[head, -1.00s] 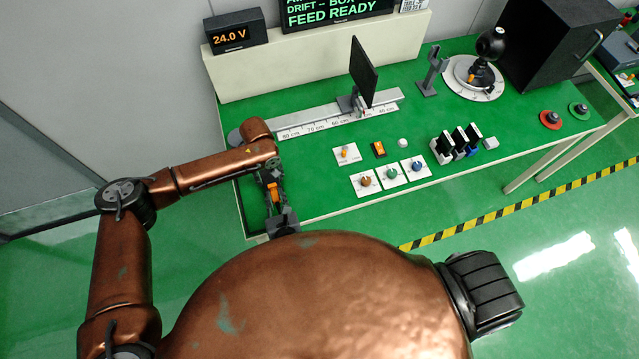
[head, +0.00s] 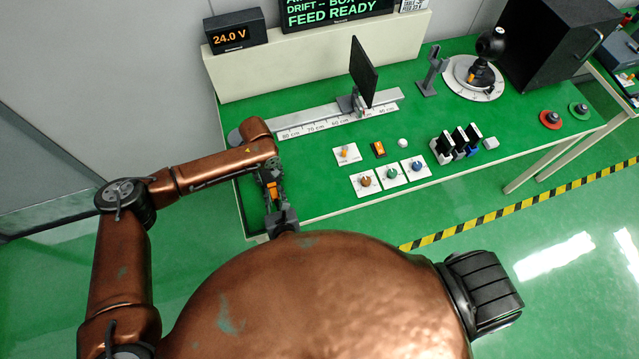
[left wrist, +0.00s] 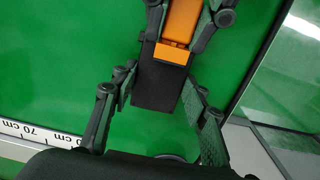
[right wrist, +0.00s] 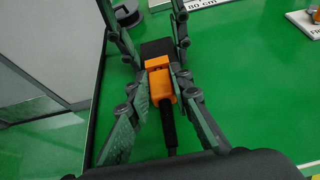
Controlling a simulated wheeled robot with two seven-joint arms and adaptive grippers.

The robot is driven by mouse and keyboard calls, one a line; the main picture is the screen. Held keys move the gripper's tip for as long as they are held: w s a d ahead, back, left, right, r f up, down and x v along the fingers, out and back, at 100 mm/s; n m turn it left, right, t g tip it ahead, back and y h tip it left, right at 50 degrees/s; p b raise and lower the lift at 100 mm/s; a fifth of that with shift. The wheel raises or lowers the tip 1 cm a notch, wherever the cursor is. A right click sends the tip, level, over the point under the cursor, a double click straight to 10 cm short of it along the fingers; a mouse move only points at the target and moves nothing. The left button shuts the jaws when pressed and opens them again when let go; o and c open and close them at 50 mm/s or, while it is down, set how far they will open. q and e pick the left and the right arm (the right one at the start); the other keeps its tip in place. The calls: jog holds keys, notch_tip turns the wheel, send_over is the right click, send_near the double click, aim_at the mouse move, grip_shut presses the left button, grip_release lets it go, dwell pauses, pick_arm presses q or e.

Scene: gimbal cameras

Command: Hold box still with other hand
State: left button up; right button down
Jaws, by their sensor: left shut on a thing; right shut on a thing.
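A small black box (left wrist: 158,85) sits between the fingertips of my left gripper (left wrist: 157,80), which is shut on it. The box also shows in the right wrist view (right wrist: 157,48). An orange connector (right wrist: 158,82) with a black cable (right wrist: 169,128) is between the fingers of my right gripper (right wrist: 160,78), which is shut on it. The connector's end meets the box; how far it is seated I cannot tell. In the head view the connector (head: 272,190) is near the table's left front corner, and my body hides most of the right arm.
The green table (head: 320,195) carries a ruler rail (head: 300,128) with a black screen (head: 363,72), knob panels (head: 391,173), a rocker switch (head: 378,149) and a large black cabinet (head: 545,50).

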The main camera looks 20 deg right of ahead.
jog(key=shift+w+d, duration=0.1)
jog(key=c, duration=1.7)
grip_release()
jog(key=shift+o, duration=0.2)
notch_tip(320, 180, up, 10)
